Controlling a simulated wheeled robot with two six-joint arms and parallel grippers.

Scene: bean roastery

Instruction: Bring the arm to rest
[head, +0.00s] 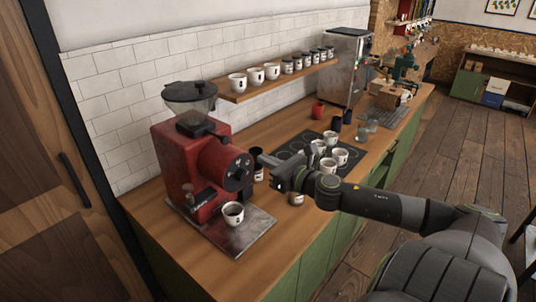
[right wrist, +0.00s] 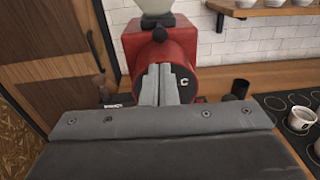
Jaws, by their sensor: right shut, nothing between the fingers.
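My right gripper (head: 268,161) comes in from the right in the head view and hangs above the wooden counter, just right of the red grinder's round front. Its fingers are shut and empty. They also show shut together in the right wrist view (right wrist: 158,84), pointing toward the grinder. The red grinder (head: 176,158) with its clear hopper stands on the counter, and it also shows in the right wrist view (right wrist: 188,48). I cannot tell whether the fingertips touch it. My left gripper is in neither view.
A white cup (head: 233,214) stands on the grinder's metal tray (head: 252,232). Several cups stand on a black mat (head: 291,159) behind my right wrist. A wall shelf (head: 270,82) holds cups and jars. A steel machine (head: 344,70) stands farther back. Floor at right is open.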

